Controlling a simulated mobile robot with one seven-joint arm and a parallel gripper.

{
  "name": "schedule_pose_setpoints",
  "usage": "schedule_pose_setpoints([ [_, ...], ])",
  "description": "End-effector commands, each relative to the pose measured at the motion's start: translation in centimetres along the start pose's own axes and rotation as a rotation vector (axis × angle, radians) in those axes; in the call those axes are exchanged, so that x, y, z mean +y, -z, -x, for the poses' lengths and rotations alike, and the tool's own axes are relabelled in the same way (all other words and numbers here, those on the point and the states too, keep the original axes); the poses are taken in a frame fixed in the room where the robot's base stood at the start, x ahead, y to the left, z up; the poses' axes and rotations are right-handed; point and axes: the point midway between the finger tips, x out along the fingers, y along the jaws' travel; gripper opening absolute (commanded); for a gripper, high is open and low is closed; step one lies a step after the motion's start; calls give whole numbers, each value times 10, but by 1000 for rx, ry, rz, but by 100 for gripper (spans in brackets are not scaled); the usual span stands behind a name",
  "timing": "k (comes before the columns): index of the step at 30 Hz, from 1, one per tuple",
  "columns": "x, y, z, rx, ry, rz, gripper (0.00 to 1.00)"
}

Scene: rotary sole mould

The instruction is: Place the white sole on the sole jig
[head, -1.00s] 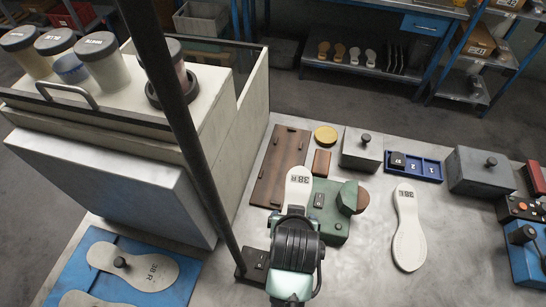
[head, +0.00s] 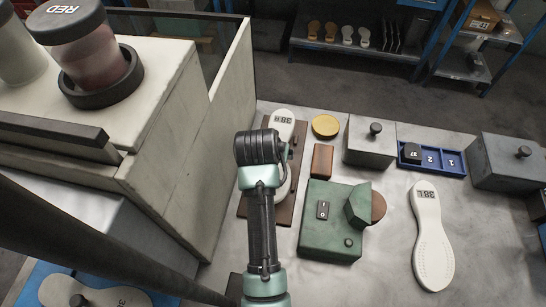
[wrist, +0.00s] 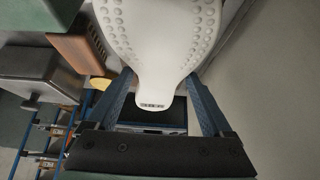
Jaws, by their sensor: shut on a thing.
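The white sole marked 38 (head: 284,122) is held over the brown wooden board that looks like the sole jig (head: 286,213). My gripper (head: 262,150) hides the sole's middle and much of the board; its fingertips do not show in the head view. In the wrist view, my gripper's blue fingers (wrist: 158,82) are shut on the two sides of the white sole (wrist: 155,40), near its narrow, labelled end. The sole's studded underside faces that camera. The sole lies roughly along the board. I cannot tell whether it touches the board.
A green switch unit (head: 325,240) and brown block (head: 321,160) stand right of the board, a yellow disc (head: 325,125) behind. Another white sole, 38 L (head: 430,235), lies on the table further right. A tall pale cabinet (head: 215,130) is close on the left.

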Motion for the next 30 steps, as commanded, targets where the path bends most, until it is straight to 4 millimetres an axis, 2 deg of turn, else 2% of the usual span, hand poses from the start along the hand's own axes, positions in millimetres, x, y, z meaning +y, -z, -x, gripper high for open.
schedule_pose_setpoints([
  [7,0,-18,-28,-1,0,0,9],
  [19,0,-22,-33,1,0,0,9],
  [20,0,-22,-34,-1,0,0,87],
  [22,0,-22,-33,-1,0,0,99],
  [30,0,-21,-31,-1,0,0,100],
])
